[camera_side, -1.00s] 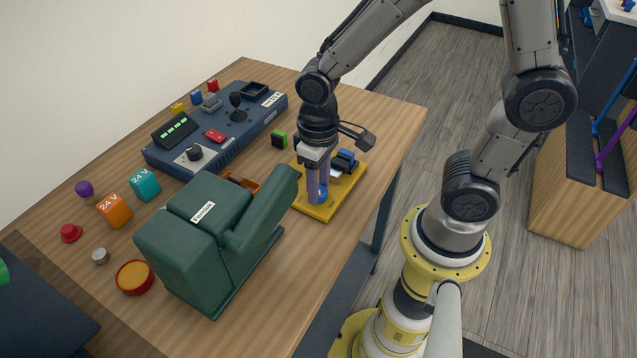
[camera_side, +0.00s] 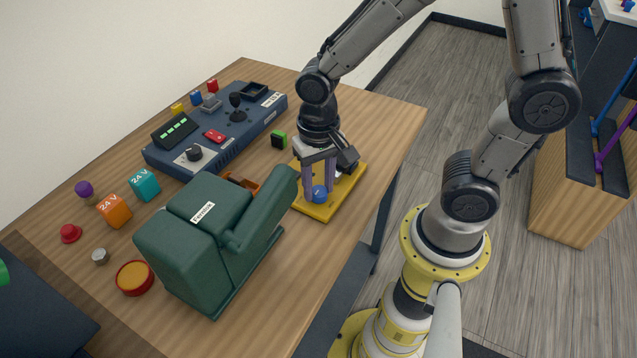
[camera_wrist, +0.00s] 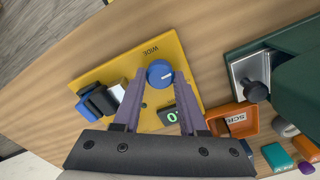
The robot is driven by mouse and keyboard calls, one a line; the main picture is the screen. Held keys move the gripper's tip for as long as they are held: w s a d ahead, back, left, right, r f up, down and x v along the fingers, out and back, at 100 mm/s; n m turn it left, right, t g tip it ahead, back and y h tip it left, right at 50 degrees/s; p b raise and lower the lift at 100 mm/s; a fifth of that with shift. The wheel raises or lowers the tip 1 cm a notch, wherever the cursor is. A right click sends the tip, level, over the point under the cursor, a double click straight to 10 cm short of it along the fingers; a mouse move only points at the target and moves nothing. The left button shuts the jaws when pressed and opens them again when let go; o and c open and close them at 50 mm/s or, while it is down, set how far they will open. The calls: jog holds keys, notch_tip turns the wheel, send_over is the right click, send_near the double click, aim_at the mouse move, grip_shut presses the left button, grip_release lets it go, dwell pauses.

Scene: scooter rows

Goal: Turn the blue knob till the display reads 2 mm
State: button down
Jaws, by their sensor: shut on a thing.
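The blue knob (camera_side: 319,194) sits on the yellow plate (camera_side: 313,211) beside the green armchair-shaped block. My gripper (camera_side: 318,191) points down at it with purple fingers. In the wrist view the knob (camera_wrist: 160,73) lies between the fingertips (camera_wrist: 160,78), which are shut on it from both sides. A white line marks the knob's top, pointing right in that view. The small dark display (camera_wrist: 172,116) shows a green 0; the rest of its reading is hidden behind a finger. The plate bears the word WIDE beyond the knob.
A black and blue part (camera_wrist: 97,101) sits on the plate. An orange tray (camera_wrist: 232,119) lies beside it. A blue control panel (camera_side: 226,137) stands farther back.

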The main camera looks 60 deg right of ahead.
aim_at(319, 189)
jog(key=shift+r, duration=0.1)
jog(key=shift+c, duration=2.2)
grip_release()
notch_tip(319, 189, up, 14)
